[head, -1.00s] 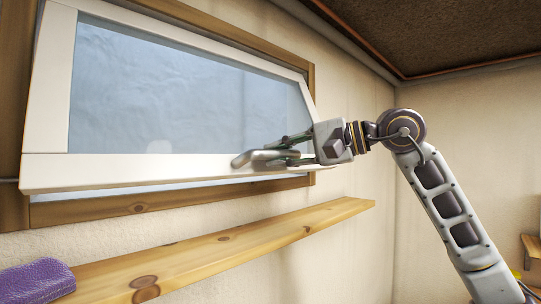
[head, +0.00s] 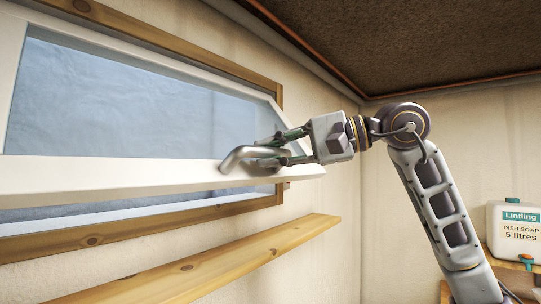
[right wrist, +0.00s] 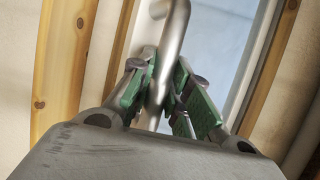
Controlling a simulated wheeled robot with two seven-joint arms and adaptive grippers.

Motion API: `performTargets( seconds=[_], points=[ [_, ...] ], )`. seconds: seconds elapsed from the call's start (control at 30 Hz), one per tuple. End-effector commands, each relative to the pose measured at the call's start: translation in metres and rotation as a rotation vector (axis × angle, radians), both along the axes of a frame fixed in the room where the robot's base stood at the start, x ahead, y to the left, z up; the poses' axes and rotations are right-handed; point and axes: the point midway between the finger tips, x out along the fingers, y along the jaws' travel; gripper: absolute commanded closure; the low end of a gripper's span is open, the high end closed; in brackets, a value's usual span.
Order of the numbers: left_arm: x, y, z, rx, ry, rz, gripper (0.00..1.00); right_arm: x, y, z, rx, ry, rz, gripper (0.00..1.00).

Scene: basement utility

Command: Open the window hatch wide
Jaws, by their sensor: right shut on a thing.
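The window hatch (head: 110,176) is a white-framed glass pane, tilted out from its wooden wall frame (head: 130,221) at the bottom, with a gap below it. A curved metal handle (head: 238,155) sits on its lower rail. My right gripper (head: 272,153) is shut on the handle, coming from the right. In the right wrist view the green-padded fingers (right wrist: 164,88) close on both sides of the handle's metal bar (right wrist: 174,40). My left gripper is not in view.
A wooden shelf (head: 200,268) runs along the wall below the window; its visible part is bare. A white dish soap canister (head: 515,231) stands on a ledge at the right. The dark ceiling (head: 400,40) is above.

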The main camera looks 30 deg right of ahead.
Motion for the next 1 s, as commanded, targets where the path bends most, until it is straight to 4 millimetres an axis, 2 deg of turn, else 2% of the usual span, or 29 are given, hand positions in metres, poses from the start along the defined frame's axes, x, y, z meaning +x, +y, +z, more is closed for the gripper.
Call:
performTargets(
  seconds=[0.2,0.23,0.3,0.73,1.0],
  points=[
    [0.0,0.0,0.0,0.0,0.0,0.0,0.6,0.0,-0.002,0.004,0.008,-0.008,-0.003,1.0],
    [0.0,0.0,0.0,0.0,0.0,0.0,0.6,0.0,-0.002,0.004,0.008,-0.008,-0.003,0.8],
    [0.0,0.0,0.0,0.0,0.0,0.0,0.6,0.0,-0.002,0.004,0.008,-0.008,-0.003,0.72],
    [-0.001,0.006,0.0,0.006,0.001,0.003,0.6,-0.002,-0.003,0.002,0.004,-0.003,-0.003,0.72],
    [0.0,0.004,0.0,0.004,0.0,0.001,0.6,-0.016,-0.017,0.006,0.006,-0.003,-0.004,0.72]
  ],
)
